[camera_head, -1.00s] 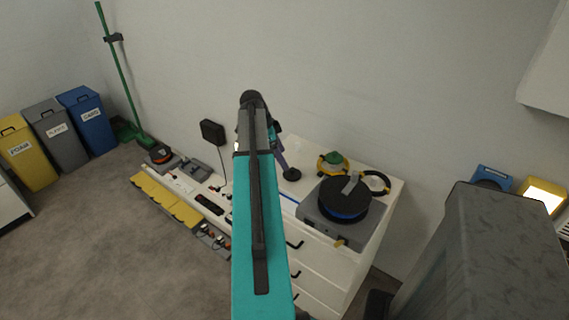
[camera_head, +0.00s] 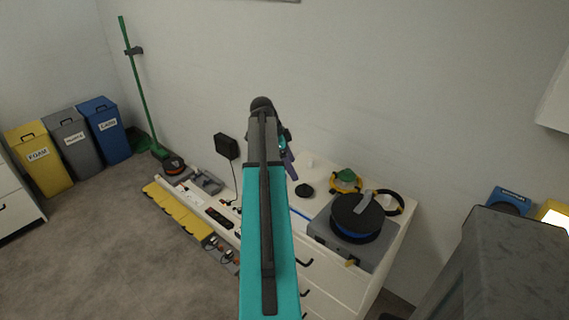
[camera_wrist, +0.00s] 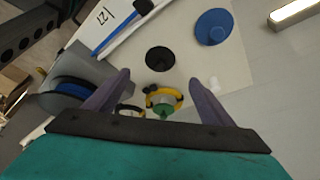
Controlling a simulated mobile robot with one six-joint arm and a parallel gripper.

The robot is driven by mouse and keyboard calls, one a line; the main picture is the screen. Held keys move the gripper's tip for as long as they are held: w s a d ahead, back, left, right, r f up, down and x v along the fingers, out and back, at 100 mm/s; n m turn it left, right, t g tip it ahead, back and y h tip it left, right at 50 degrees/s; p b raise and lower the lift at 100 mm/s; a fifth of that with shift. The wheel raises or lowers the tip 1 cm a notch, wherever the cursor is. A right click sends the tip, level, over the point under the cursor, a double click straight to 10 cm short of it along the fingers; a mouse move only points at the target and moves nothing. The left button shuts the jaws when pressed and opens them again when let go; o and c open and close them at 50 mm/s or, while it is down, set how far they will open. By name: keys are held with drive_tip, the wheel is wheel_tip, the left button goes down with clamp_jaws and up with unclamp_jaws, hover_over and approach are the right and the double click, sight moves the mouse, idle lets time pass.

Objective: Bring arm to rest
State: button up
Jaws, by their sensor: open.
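My arm (camera_head: 268,230), teal with a dark strip, reaches forward over the white drawer cabinet in the head view. My gripper (camera_wrist: 160,88) shows in the wrist view with its two purple fingers spread apart and nothing between them. In the head view only a bit of a purple finger shows beside the arm's end. The gripper is above the cabinet top (camera_wrist: 195,62), apart from the things on it.
The cabinet top bears a black-and-blue reel (camera_head: 357,217), a yellow-and-green item (camera_head: 346,181) and a black disc (camera_head: 304,190). A blue disc (camera_wrist: 213,27) shows in the wrist view. Yellow, grey and blue bins (camera_head: 103,130) stand left. Open floor (camera_head: 110,240) lies front left.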

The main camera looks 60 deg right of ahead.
drive_tip(key=w+a+f+n+t, duration=0.1)
drive_tip(key=w+a+f+n, duration=0.6)
drive_tip(key=w+a, duration=0.45)
drive_tip(key=w+a+f+n+t, duration=0.2)
drive_tip(key=w+a+f+n, duration=0.4)
drive_tip(key=w+a, duration=0.6)
drive_tip(key=w+a+f+n+y, duration=0.1)
drive_tip(key=a+f+n, duration=0.3)
drive_tip(key=a, duration=0.7)
drive_tip(key=w+a+f+n+t, duration=0.1)
drive_tip(key=a+f+n, duration=0.3)
drive_tip(key=a, duration=0.7)
drive_tip(key=w+a+f+n+y, duration=0.1)
drive_tip(key=w+a+f+n, duration=0.3)
drive_tip(key=a, duration=0.7)
drive_tip(key=s+a+f+n, duration=0.2)
drive_tip(key=s+a+n, duration=0.3)
drive_tip(key=a, duration=0.3)
drive_tip(key=s+f+g, duration=0.2)
drive_tip(key=s+f, duration=0.6)
drive_tip(key=s, duration=0.4)
drive_tip(key=s+f+g, duration=0.3)
drive_tip(key=s+f, duration=0.6)
drive_tip(key=s, duration=0.4)
drive_tip(key=shift+s+g, duration=0.2)
drive_tip(key=shift+g, duration=0.1)
drive_tip(key=shift+a, duration=0.1)
